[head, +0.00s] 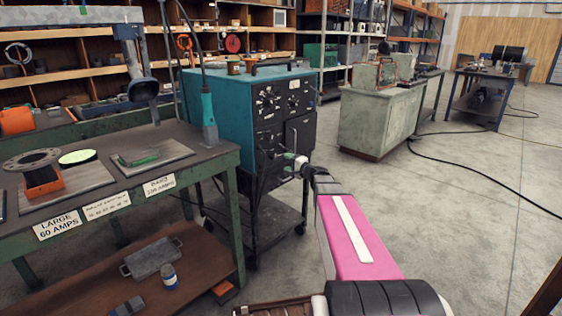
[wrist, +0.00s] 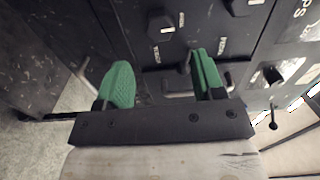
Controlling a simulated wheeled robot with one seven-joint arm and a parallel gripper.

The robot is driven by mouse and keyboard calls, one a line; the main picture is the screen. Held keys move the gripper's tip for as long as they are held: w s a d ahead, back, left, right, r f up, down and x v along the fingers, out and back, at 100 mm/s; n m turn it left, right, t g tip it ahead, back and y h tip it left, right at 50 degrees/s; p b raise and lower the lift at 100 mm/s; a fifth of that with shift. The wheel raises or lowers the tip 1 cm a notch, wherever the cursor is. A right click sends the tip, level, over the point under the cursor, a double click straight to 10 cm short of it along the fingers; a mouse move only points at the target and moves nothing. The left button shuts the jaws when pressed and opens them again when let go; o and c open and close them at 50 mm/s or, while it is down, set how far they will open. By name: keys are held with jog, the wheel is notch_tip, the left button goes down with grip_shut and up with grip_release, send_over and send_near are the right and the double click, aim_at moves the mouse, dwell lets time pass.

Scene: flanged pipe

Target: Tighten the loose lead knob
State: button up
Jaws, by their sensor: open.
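The teal welding machine (head: 222,98) has a black front panel with several knobs and a handle. My gripper (head: 290,158) is at the lower part of this panel, with its wrist partly covering what is there. In the wrist view my gripper (wrist: 163,82) has two green fingers set wide apart, facing the dark panel. A small dark lever-like piece (wrist: 185,62) shows between the fingers, close to the right one; I cannot tell whether they touch. A round black knob (wrist: 160,27) with a white mark is above the gap. Another lever-like knob (wrist: 271,76) is at right. I cannot tell which knob is loose.
A green-framed workbench (head: 215,150) with a flanged pipe piece (head: 42,172) and labels stands at left. The machine sits on a dark cart (head: 262,232). A grey-green cabinet (head: 375,122) is behind at right. Black cable (head: 480,180) lies on the otherwise open floor at right.

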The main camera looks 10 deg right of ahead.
jog(key=shift+v, duration=1.6)
jog(key=s+a+f+n+g+h, duration=0.2)
jog(key=s+a+f+n+g, duration=0.4)
jog(key=s+a+f+g, duration=0.55)
jog(key=s+d+f+n+g+h, duration=0.1)
jog(key=s+d+f+n+h, duration=0.1)
jog(key=s, duration=0.6)
jog(key=s+d+f+n+g+h, duration=0.2)
jog(key=s+f+h, duration=0.2)
jog(key=s, duration=0.5)
jog(key=h, duration=0.2)
jog(key=shift+d+f+n+h, duration=0.3)
jog(key=shift+d+f, duration=0.05)
jog(key=shift+d, duration=0.05)
jog(key=shift+w, duration=0.1)
